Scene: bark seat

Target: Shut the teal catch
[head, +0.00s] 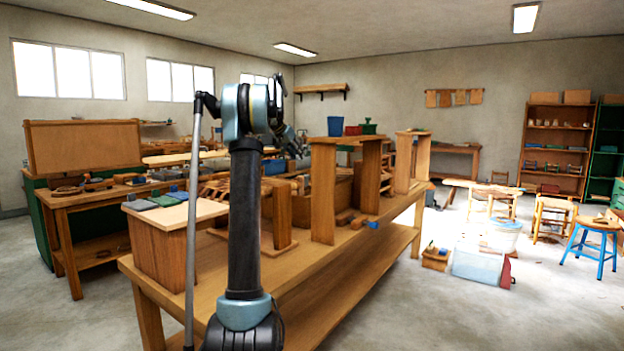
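Several small flat coloured pieces lie on top of a wooden box (165,250) at the near left end of the long workbench. My gripper (298,142) is up above the bench, beyond my raised arm. It is small, dark and partly hidden, so its fingers cannot be made out. I see nothing held in it.
The long workbench (300,285) carries wooden uprights and a raised shelf with a blue bin (335,126), a red tub (353,130) and a green container (369,128).

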